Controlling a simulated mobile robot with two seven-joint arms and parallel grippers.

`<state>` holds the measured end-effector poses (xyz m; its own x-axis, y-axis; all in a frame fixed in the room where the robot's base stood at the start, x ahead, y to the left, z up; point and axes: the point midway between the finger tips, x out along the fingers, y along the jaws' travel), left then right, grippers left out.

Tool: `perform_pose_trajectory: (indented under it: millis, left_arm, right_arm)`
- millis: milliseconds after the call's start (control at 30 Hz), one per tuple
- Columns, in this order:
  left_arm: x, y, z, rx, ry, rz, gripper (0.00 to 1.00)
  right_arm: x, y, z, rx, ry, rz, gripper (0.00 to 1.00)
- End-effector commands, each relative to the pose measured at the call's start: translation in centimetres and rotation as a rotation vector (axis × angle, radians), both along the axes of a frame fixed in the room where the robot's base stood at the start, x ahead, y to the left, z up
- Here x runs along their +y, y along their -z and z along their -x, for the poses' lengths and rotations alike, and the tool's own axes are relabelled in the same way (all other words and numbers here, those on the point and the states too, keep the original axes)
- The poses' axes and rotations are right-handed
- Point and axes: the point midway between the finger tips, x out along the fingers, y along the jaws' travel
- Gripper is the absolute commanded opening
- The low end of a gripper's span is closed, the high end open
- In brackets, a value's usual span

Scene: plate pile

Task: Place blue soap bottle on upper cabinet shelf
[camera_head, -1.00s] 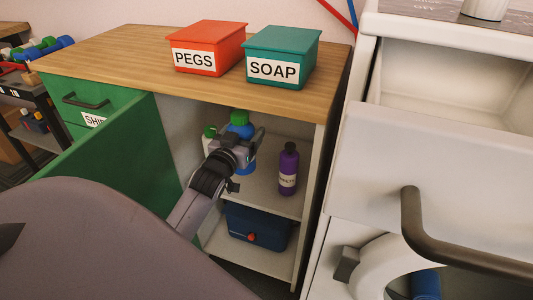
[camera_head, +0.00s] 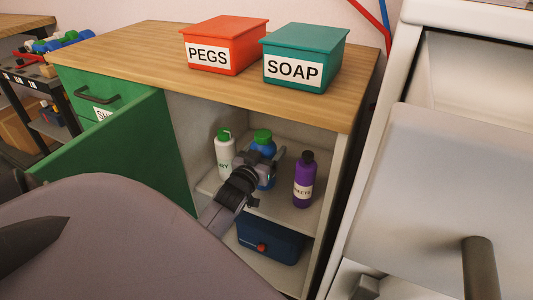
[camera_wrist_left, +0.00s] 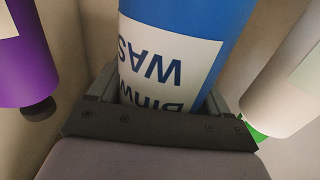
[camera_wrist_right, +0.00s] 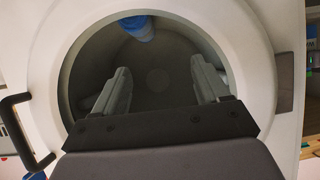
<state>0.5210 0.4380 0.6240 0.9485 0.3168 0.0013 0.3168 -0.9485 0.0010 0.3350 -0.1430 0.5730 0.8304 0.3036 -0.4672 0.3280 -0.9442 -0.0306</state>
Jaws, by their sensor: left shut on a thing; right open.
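The blue soap bottle (camera_head: 268,151) with a green cap is inside the open cabinet at the upper shelf (camera_head: 265,216), between a white bottle and a purple bottle. It looks upright; its base is hidden by my gripper, so I cannot tell if it touches the shelf. My left gripper (camera_head: 266,168) is shut around its body. The left wrist view shows the blue bottle (camera_wrist_left: 235,25) with its white label between the fingers (camera_wrist_left: 160,98). My right gripper (camera_wrist_right: 160,92) is open and empty at the round opening of a white washing machine (camera_wrist_right: 48,60).
The white bottle (camera_head: 225,158) stands close on the left, the purple bottle (camera_head: 304,185) on the right. A dark blue box (camera_head: 270,240) is on the lower shelf. The green door (camera_head: 110,150) stands open. A blue object (camera_wrist_right: 138,28) lies in the drum.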

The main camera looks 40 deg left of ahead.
Motion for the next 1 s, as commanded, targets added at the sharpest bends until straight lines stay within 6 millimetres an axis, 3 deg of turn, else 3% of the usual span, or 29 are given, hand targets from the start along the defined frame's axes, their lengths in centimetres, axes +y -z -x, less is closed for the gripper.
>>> perform_pose_trajectory:
  millis: [133,500,533,600,867,1000]
  left_arm:
    - [0.0,2.1,-0.1,-0.005,0.0,-0.002,0.21]
    - [0.0,2.4,-0.1,-0.005,0.001,-0.002,0.21]
    - [0.0,2.7,0.0,0.001,0.0,0.0,0.81]
    - [0.0,2.6,0.0,0.001,0.0,0.0,1.0]
    - [0.0,2.4,0.0,0.001,0.0,0.0,1.0]
    - [-0.4,2.4,0.9,0.003,0.0,0.001,1.0]
  right_arm:
    - [0.7,0.6,-0.3,0.001,-0.008,-0.045,0.74]
    - [0.9,0.3,-0.5,0.0,-0.011,-0.059,0.74]
    - [0.9,0.3,-0.5,0.0,-0.011,-0.06,0.74]
    - [0.9,0.3,-0.5,0.001,-0.011,-0.061,0.74]
    - [0.9,0.1,-0.5,-0.001,-0.012,-0.06,0.74]
    - [0.8,-0.2,-0.5,-0.006,-0.01,-0.047,0.74]
